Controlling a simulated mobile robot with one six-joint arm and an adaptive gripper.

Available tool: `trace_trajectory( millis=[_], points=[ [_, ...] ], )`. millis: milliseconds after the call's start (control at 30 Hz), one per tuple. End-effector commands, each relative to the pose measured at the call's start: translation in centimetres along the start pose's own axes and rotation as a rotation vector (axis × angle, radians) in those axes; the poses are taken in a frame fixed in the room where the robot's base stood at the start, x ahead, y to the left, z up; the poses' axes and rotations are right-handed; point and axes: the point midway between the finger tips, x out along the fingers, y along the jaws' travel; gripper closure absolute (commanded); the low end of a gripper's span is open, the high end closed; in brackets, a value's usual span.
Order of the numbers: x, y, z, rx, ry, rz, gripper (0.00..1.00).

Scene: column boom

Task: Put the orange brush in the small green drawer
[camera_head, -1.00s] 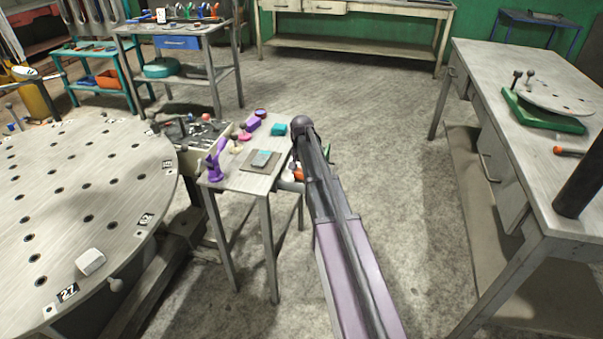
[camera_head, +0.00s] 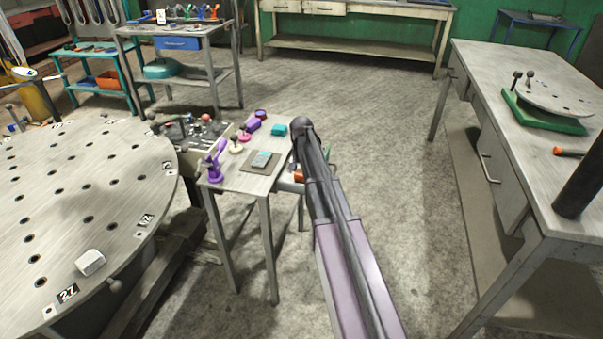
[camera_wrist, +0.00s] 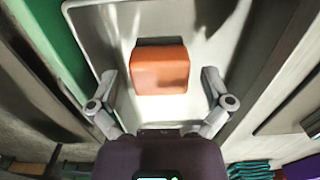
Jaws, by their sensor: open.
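In the wrist view my gripper (camera_wrist: 160,76) is open, with one finger on each side of a blocky orange thing (camera_wrist: 161,68). I cannot tell if this is the brush or whether the fingers touch it. It shows against a pale tray-like surface (camera_wrist: 112,22) with a raised rim. A green strip (camera_wrist: 62,40) runs along the left of that surface; I cannot tell if it belongs to the small green drawer. In the head view my arm hides the gripper; a bit of orange (camera_head: 299,175) shows beside the arm, by the small table's right edge.
A round perforated table (camera_head: 70,215) is at left. The right bench (camera_head: 520,75) carries an orange-ended tool (camera_head: 568,152). Open floor (camera_head: 365,110) lies between.

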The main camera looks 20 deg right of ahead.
Motion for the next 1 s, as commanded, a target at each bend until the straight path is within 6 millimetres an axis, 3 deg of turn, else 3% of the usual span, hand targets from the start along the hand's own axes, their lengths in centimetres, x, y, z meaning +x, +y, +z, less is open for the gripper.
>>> trace_trajectory(
  millis=[1000],
  points=[
    [-7.9, 0.0, 0.0, 0.0, 0.0, 0.0, 0.0]
  ],
)
